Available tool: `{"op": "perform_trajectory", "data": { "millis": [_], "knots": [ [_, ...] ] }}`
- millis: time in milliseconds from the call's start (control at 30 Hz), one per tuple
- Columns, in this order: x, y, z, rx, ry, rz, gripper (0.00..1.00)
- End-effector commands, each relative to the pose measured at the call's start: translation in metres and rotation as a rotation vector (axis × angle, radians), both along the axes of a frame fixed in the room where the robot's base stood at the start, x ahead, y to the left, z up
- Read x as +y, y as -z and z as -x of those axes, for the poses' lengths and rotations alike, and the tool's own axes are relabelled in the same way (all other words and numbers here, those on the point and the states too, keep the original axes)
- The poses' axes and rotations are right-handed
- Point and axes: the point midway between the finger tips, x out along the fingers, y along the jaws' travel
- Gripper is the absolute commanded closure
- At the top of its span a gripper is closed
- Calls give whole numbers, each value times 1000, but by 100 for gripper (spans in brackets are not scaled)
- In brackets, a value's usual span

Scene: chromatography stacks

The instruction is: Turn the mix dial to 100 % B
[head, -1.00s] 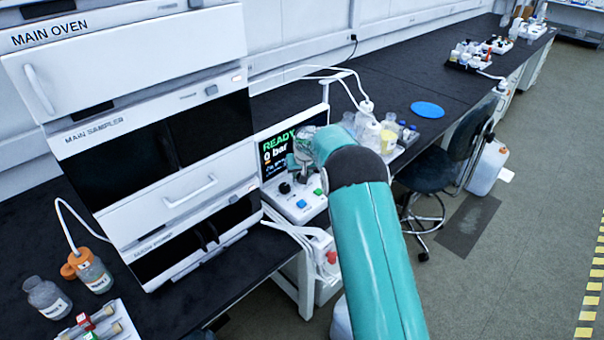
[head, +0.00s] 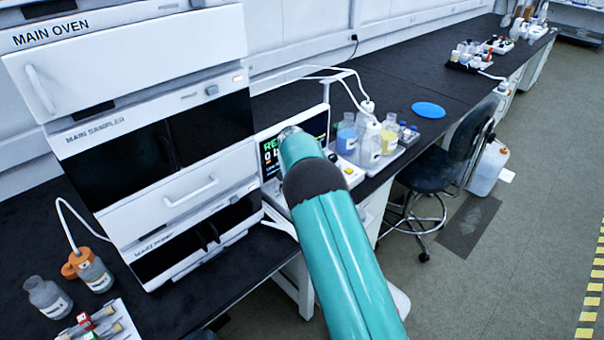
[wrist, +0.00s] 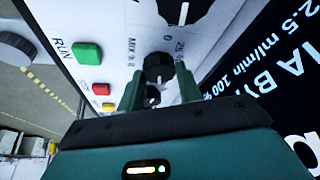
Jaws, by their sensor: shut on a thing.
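The mix dial (wrist: 158,68) is a black round knob on the white control panel, beside the printed words "MIX % B" in the wrist view. My gripper (wrist: 158,72) is shut on it, with one teal finger on each side. A pale pointer mark shows low on the dial; its exact setting is hard to read. The black screen (wrist: 265,75) at right shows sideways text including "2.5 ml/min 100 %".
Green (wrist: 87,53), red (wrist: 100,88) and yellow (wrist: 108,107) buttons sit to the left. Bottles (head: 370,145) stand right of the panel; the sampler stack (head: 160,150) stands left.

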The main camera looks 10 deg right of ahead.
Motion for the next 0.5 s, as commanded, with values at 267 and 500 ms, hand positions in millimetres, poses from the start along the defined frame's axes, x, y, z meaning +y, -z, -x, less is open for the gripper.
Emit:
{"op": "perform_trajectory", "data": {
  "millis": [267,500],
  "knots": [
    [0,0,1,2,8,-1,88],
    [0,0,0,2,8,-1,43]
  ]
}}
